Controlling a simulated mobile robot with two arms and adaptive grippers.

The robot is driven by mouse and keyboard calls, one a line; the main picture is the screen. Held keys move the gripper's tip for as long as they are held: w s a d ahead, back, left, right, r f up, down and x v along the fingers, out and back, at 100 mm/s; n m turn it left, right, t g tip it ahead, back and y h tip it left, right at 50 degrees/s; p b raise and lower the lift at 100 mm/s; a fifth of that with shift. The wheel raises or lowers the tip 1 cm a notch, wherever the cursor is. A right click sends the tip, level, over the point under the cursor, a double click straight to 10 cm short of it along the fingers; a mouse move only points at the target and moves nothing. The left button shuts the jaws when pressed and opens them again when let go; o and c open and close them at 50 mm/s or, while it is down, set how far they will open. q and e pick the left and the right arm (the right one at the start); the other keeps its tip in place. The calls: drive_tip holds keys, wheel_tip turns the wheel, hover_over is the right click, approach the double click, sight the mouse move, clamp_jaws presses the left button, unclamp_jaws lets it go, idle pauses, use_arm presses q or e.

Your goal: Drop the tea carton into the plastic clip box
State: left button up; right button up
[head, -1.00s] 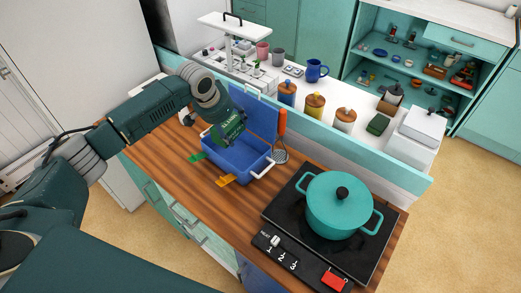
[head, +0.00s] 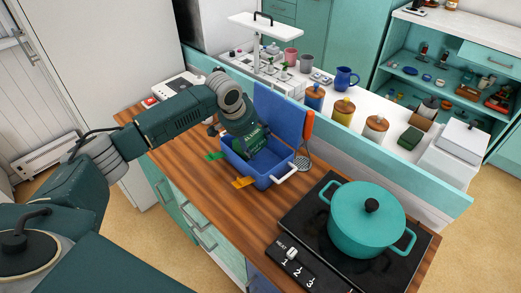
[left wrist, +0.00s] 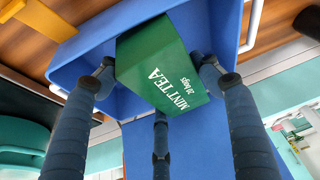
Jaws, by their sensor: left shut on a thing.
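The green tea carton (head: 251,142), labelled mint tea, is held tilted in my left gripper (head: 243,128). In the left wrist view the carton (left wrist: 160,65) sits between the blue-grey fingers of the gripper (left wrist: 158,78), which are closed around it. The blue plastic clip box (head: 262,179) stands open on the wooden counter, its lid raised at the back. The carton is over the box opening, its lower part appearing within the rim; whether it touches the floor I cannot tell. My right gripper is not in view.
A teal pot (head: 366,218) stands on the black hob (head: 300,222) to the right. Canisters (head: 343,111) line the shelf behind. Bare counter (head: 235,208) lies in front of the box.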

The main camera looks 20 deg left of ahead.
use_arm(q)
drive_tip(key=shift+r, duration=0.1)
drive_tip(key=o, duration=1.2)
drive_tip(key=v, duration=1.2)
drive_tip(key=shift+s, duration=0.1)
drive_tip(key=shift+a, duration=0.1)
